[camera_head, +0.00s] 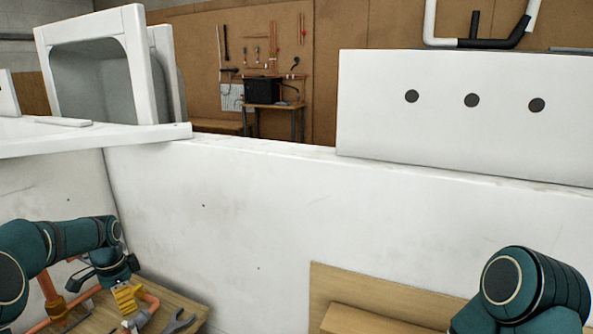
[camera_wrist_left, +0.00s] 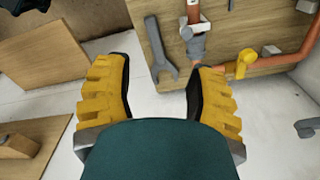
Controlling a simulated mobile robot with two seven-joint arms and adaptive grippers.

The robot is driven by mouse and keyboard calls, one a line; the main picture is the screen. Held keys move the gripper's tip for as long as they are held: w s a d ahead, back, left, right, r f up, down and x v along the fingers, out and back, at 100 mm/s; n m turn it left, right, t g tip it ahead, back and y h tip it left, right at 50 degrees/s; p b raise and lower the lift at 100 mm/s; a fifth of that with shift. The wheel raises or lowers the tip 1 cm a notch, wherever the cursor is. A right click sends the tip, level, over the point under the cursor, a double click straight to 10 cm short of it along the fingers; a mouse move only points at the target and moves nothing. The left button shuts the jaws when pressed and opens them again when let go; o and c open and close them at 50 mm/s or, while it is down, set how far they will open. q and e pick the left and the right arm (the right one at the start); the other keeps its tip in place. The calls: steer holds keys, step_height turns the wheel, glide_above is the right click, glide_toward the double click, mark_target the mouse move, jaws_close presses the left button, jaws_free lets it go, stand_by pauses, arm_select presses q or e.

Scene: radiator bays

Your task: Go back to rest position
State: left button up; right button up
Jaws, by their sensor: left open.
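My left gripper (camera_head: 127,297) is at the lower left of the head view, above a wooden work board (camera_head: 198,303). In the left wrist view the same gripper (camera_wrist_left: 156,85) has its two yellow ribbed fingers spread wide, with nothing between them. My right arm (camera_head: 525,290) shows at the lower right of the head view; its gripper is out of the picture.
A grey wrench (camera_wrist_left: 160,50) lies on the board beside copper pipework (camera_wrist_left: 285,62) with a yellow valve handle (camera_wrist_left: 245,62). A white partition wall (camera_head: 230,200) stands ahead. A white panel with dark holes (camera_head: 460,120) is on the right.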

arm_select(q)
steer(key=s+d+f+n+t+h, duration=0.1)
steer(key=s+d+f+n+h, duration=0.15)
steer(key=d+f, duration=0.75)
steer(key=s+d+f+n+h, duration=0.15)
steer(key=s+d+f, duration=0.25)
steer(key=d+f, duration=0.6)
steer(key=s+d+f+n, duration=0.3)
steer(key=s+d+n, duration=0.3)
steer(key=s+d, duration=0.7)
steer(key=s, duration=0.3)
steer(key=shift+s+d+n+t, duration=0.15)
steer(key=shift+s+n+t, duration=0.15)
steer(key=shift+n, duration=0.1)
steer(key=shift+w, duration=0.1)
steer(key=shift+c, duration=0.9)
